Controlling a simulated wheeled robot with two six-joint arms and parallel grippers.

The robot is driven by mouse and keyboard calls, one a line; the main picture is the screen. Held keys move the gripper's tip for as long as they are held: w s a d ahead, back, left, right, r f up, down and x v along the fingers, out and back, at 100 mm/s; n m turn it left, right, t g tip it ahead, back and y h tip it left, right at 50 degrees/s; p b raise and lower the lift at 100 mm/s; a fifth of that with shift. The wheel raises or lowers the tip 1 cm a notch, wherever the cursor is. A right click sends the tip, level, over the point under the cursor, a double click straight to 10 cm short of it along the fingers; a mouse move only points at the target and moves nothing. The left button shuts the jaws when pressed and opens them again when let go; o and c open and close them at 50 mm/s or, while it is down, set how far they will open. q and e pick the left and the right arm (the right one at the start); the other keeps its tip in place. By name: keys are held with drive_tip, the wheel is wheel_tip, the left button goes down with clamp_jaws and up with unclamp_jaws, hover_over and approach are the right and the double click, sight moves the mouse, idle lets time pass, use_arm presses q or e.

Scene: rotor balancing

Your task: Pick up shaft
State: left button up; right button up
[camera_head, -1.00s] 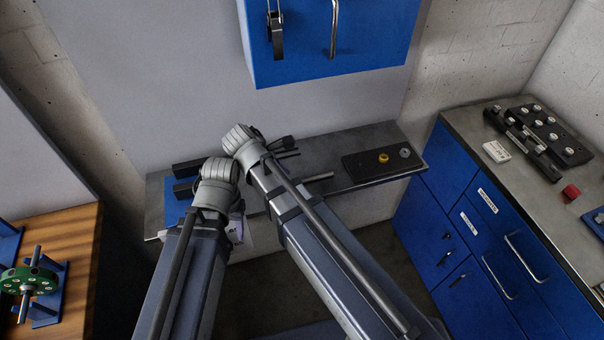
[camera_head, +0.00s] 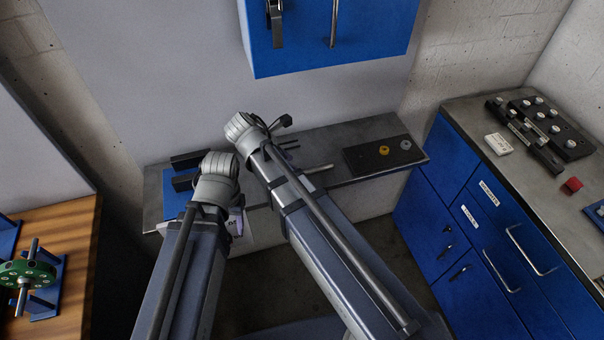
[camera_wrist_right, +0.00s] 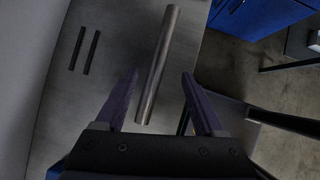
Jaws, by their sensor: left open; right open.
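The shaft (camera_wrist_right: 160,65) is a plain grey metal rod on the grey bench top in the right wrist view. In the head view only its right end (camera_head: 319,169) shows beside my right arm. My right gripper (camera_wrist_right: 160,74) is open, its two purple fingers on either side of the shaft's near part in that view. I cannot tell the height gap, and I see no contact. My left gripper (camera_head: 238,213) is open, mostly hidden by its own arm at the bench's front edge.
Two thin dark rods (camera_wrist_right: 84,50) lie left of the shaft. A dark tray (camera_head: 375,158) with a yellow and a grey piece is at the bench's right end. A blue wall cabinet (camera_head: 340,35) hangs above. A green rotor (camera_head: 28,275) sits on a stand at left.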

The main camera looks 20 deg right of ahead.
drive_tip(key=b+x, duration=0.3)
drive_tip(key=a+b+x, duration=0.1)
drive_tip(key=shift+w+d+f, duration=0.1)
drive_tip(key=shift+d+f, duration=0.2)
drive_tip(key=shift+f, duration=0.3)
drive_tip(key=shift+d+f, duration=0.1)
drive_tip(key=shift+d, duration=0.05)
drive_tip(key=shift+c, duration=0.4)
clamp_jaws()
idle(0.4)
